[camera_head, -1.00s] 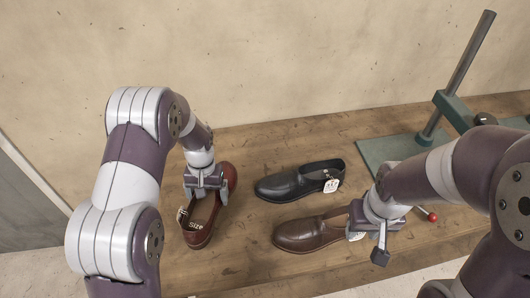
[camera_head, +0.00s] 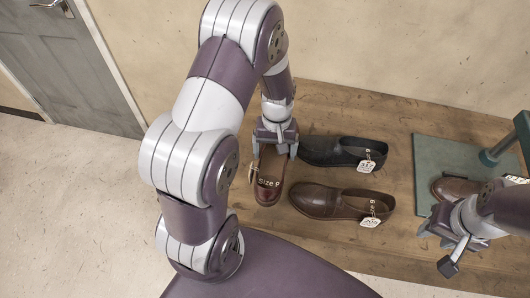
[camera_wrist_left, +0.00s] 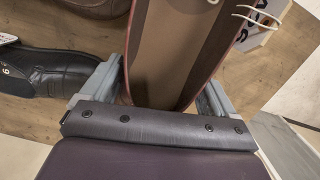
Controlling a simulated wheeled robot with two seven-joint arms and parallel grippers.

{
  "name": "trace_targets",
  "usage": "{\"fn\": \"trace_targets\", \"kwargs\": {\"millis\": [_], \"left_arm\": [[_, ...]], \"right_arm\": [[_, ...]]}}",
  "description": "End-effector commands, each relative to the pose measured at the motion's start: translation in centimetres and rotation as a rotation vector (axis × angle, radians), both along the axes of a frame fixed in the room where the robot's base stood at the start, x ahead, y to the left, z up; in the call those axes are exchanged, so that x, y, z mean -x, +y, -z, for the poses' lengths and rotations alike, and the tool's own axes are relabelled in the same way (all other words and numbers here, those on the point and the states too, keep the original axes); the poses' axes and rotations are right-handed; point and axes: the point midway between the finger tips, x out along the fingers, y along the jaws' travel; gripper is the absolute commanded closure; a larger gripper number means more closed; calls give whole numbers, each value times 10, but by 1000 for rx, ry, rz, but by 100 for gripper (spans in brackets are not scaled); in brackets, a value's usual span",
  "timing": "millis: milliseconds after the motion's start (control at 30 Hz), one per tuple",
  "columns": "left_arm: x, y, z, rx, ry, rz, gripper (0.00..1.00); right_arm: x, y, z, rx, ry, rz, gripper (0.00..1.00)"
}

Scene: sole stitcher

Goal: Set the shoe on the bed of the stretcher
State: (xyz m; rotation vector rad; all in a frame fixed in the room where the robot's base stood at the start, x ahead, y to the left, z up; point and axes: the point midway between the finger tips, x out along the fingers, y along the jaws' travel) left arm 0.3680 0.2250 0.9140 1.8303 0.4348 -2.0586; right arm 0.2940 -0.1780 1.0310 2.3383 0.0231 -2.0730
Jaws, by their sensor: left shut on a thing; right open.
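My left gripper (camera_head: 275,148) is shut on a reddish-brown shoe (camera_head: 268,190), which has a "Size 9" tag at its opening. The shoe's toe points toward the bottom of the head view; I cannot tell whether it touches the table. In the left wrist view, the fingers (camera_wrist_left: 165,95) sit on either side of this shoe (camera_wrist_left: 205,45), with its insole showing. The stretcher's green base (camera_head: 428,160) stands at the right. A brown shoe (camera_head: 452,188) shows there, partly hidden by my right arm. My right gripper (camera_head: 440,245) is open and empty beside it.
A black shoe (camera_head: 325,150) and a dark brown shoe (camera_head: 325,198), both tagged, lie on the wooden table (camera_head: 385,110) between the held shoe and the stretcher. The wall (camera_head: 400,45) is behind.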

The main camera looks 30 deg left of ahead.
Motion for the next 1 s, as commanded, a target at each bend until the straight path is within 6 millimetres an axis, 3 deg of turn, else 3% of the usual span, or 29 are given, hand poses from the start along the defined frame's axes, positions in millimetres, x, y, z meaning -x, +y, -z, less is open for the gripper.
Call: {"fn": "trace_targets", "kwargs": {"millis": [100, 300, 600, 933, 967, 1000], "left_arm": [[-5, 35, 19, 0, 2, -5, 66], [-12, 69, 41, 1, 1, 2, 66], [-13, 72, 83, 0, 0, 3, 66], [-13, 72, 88, 0, -1, 4, 66], [-12, 72, 88, 0, 0, 4, 8], [-12, 72, 87, 0, 0, 4, 0]], "right_arm": [[0, 0, -6, 0, 0, 0, 57], [0, 0, -10, 0, 0, 0, 57], [0, 0, -16, 0, 0, 0, 57], [0, 0, -12, 0, 0, 0, 57], [0, 0, -12, 0, 0, 0, 57], [0, 0, -13, 0, 0, 0, 57]]}}
